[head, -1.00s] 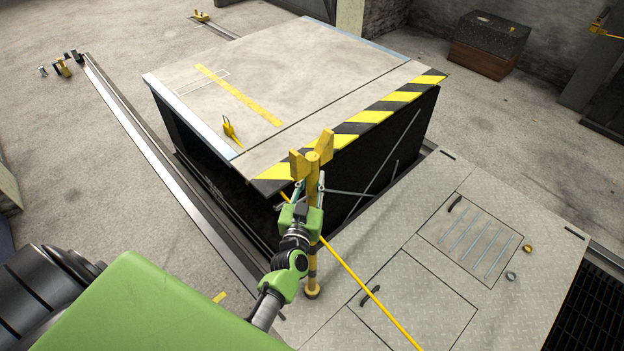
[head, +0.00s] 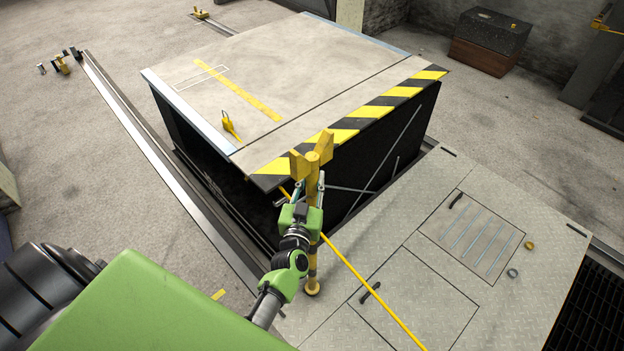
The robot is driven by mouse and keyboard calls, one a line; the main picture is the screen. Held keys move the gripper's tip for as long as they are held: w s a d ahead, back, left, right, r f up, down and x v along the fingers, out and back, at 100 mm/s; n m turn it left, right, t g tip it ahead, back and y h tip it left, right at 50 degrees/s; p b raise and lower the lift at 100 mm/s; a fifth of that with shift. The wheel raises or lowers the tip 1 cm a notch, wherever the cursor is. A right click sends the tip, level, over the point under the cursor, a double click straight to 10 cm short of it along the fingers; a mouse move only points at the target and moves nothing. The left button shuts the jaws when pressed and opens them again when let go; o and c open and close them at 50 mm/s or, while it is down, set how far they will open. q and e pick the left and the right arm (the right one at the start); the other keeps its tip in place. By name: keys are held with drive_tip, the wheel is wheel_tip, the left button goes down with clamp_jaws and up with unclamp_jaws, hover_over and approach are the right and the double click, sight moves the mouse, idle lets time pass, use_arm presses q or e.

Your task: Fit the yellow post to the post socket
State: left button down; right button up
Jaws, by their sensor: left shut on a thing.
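The yellow post (head: 313,255) stands roughly upright near the left edge of the metal deck, with a forked yellow head (head: 312,158) at its top and a round foot at its bottom. My left gripper (head: 309,188) is shut on the post below the head. I cannot tell whether the foot touches the deck or hangs just above it. I cannot make out the post socket for certain; the foot may hide it. My right gripper is not in view.
A large platform (head: 300,60) with a yellow-black striped edge (head: 350,130) stands just behind the post. A yellow bar (head: 370,290) crosses the metal deck (head: 400,240). A rail (head: 160,160) runs along the left. A yellow tagged item (head: 230,126) lies on the platform.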

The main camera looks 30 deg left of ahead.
use_arm(q)
drive_tip(key=shift+w+f+b, duration=0.1)
drive_tip(key=shift+f+b, duration=0.8)
drive_tip(key=c, duration=1.7)
unclamp_jaws()
drive_tip(key=shift+f, duration=0.1)
drive_tip(key=o, duration=0.5)
drive_tip(key=shift+s+f, duration=0.2)
drive_tip(key=shift+f, duration=0.2)
drive_tip(key=shift+r, duration=0.1)
drive_tip(key=shift+r, duration=0.1)
drive_tip(key=shift+s, duration=0.1)
drive_tip(key=shift+p+v, duration=0.95)
drive_tip(key=shift+v, duration=1.35)
